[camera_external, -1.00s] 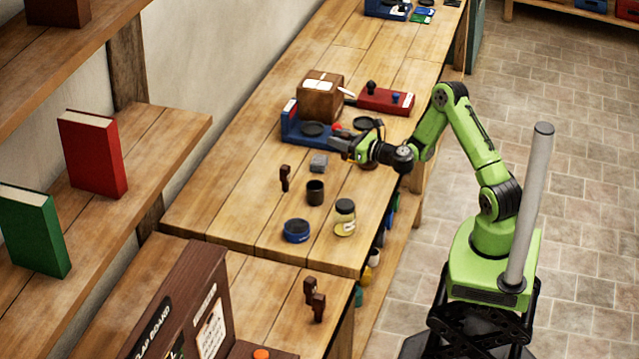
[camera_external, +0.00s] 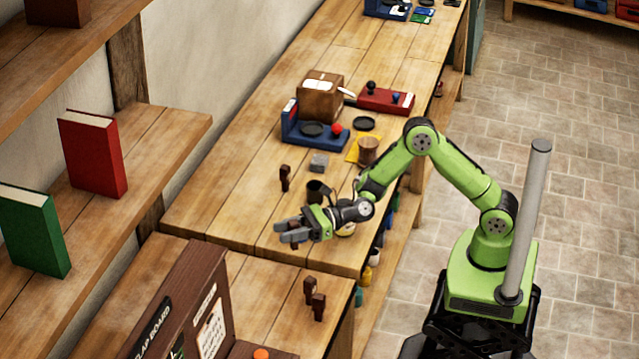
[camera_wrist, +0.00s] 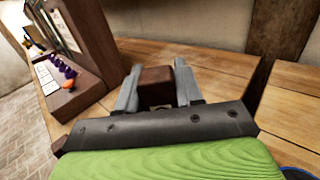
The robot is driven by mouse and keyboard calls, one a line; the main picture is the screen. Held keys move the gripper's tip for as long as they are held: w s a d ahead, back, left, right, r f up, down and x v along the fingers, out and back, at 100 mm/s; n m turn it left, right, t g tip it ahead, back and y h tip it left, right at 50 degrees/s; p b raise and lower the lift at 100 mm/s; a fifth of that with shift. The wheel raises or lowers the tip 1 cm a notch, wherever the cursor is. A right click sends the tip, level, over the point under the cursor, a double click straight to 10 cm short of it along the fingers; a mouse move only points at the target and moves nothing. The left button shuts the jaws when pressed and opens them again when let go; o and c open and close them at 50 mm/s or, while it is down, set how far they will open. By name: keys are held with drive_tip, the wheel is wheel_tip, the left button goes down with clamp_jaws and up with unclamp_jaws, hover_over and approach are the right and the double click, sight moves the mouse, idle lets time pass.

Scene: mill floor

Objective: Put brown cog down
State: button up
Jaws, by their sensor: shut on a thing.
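My gripper (camera_external: 283,232) is shut on the brown cog (camera_wrist: 157,85), which shows as a dark brown block between the two grey fingers in the wrist view. Only its top and near side show there, so its full shape is hidden. In the external view my gripper is over the near end of the long wooden bench (camera_external: 215,205), in front of the dark cup (camera_external: 315,189). I cannot tell how high the cog is above the wood.
A blue tin's rim (camera_wrist: 298,172) shows at the lower right of the wrist view. Another brown piece (camera_external: 285,178) and a grey block (camera_external: 319,162) stand farther back.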

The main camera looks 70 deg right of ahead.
drive_tip(key=shift+n+g+y, duration=0.3)
drive_tip(key=shift+y, duration=0.1)
drive_tip(key=a+f+b, duration=0.1)
drive_tip(key=f+b, duration=0.1)
drive_tip(key=f, duration=0.1)
drive_tip(key=a+f+b, duration=0.1)
drive_tip(key=f+b, duration=0.1)
drive_tip(key=f, duration=0.2)
drive_tip(key=s+f+b, duration=0.1)
drive_tip(key=f+b, duration=0.1)
drive_tip(key=f, duration=0.1)
drive_tip(key=shift+a+f, duration=0.15)
drive_tip(key=shift+a, duration=0.25)
drive_tip(key=shift+r, duration=0.2)
drive_tip(key=o, duration=0.6)
drive_tip(key=shift+f, duration=0.2)
drive_tip(key=shift+c, duration=0.2)
drive_tip(key=o, duration=0.4)
drive_tip(key=shift+o, duration=0.2)
drive_tip(key=shift+r, duration=0.1)
